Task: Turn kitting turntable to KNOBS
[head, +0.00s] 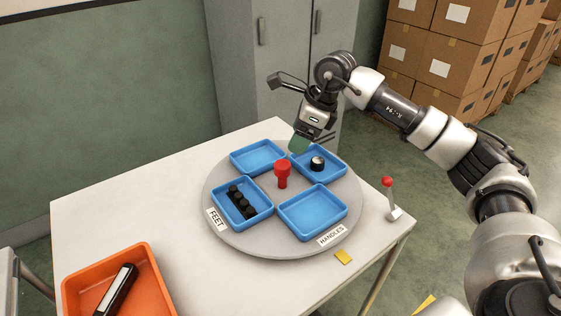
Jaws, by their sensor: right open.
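The round grey kitting turntable (232,240) sits on the white table, with a red knob-like post (282,174) at its centre. It bears several blue trays. The front left tray (260,211) holds several black feet (242,202), beside a FEET label (216,220). The front right tray (313,212) looks empty, beside a HANDLES label (331,235). The back left tray (258,158) looks empty. The back right tray (334,174) holds a black knob with a light top (317,163). No KNOBS label is visible. My right gripper (302,143) is open above the turntable's back edge. My left gripper is out of view.
An orange bin (150,274) with a black-and-white part (117,290) stands at the table's front left. A red-topped lever (388,190) stands at the right edge. A yellow tag (343,257) lies in front of the turntable. Grey cabinets (240,60) stand behind.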

